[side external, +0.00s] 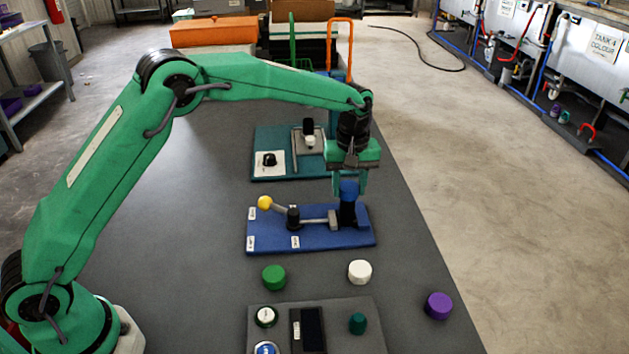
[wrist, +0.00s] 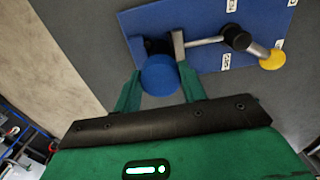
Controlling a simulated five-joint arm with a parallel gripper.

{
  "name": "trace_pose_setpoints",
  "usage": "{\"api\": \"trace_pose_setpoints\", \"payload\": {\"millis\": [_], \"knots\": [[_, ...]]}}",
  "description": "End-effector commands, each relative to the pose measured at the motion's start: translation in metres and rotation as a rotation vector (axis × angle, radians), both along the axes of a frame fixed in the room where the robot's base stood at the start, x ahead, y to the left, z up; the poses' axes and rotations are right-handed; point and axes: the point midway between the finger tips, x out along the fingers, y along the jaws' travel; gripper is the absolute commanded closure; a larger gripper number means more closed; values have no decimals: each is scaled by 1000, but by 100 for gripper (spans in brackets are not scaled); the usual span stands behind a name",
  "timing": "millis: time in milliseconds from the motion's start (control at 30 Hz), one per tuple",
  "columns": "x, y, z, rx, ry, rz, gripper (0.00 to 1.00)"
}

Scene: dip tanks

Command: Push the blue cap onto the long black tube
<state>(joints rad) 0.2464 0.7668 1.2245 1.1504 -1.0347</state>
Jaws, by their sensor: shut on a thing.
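My gripper (side external: 349,184) points down over the blue board and is shut on the blue cap (side external: 348,190). In the wrist view the round blue cap (wrist: 159,75) sits between the two green fingers. A dark upright tube (side external: 347,213) stands in the clamp at the right end of the blue board, directly under the cap. The cap appears at the tube's top; I cannot tell whether it touches or how far on it is. In the wrist view the cap and gripper mostly hide the tube.
The blue board (side external: 270,236) carries a toggle clamp with a yellow ball lever (side external: 264,203). A green cap (side external: 274,277), a white cap (side external: 360,271) and a purple cap (side external: 439,305) lie in front. A teal board (side external: 262,137) stands behind. The table's left side is clear.

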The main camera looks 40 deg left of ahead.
Motion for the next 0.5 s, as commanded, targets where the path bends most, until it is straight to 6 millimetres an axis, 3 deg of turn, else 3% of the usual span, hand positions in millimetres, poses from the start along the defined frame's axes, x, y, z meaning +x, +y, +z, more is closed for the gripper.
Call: {"api": "trace_pose_setpoints", "payload": {"millis": [500], "knots": [[0,0,-5,0,0,0,80]]}}
